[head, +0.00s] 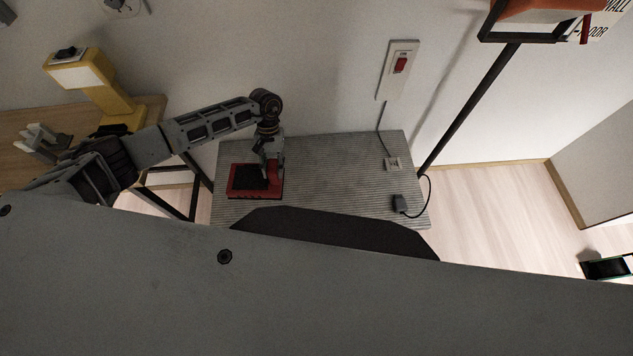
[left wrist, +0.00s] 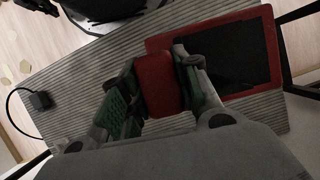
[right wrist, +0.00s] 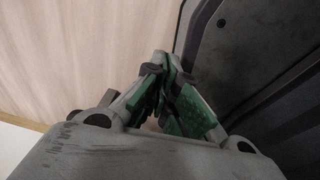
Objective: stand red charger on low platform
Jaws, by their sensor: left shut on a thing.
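My left gripper (head: 270,160) points down over the ribbed grey platform (head: 325,160). In the left wrist view its green-padded fingers (left wrist: 157,82) are shut on a red block, seemingly the red charger (left wrist: 157,86). The fingers partly hide the block's sides, and I cannot tell whether its underside touches anything. A flat red-framed black panel (left wrist: 235,50) lies on the ribbed surface right beside the block; it also shows in the head view (head: 248,182). My right gripper (right wrist: 163,80) shows only in its wrist view, with its fingers together and nothing between them.
A yellow device (head: 105,95) stands on a wooden table at the left. The platform's middle is clear.

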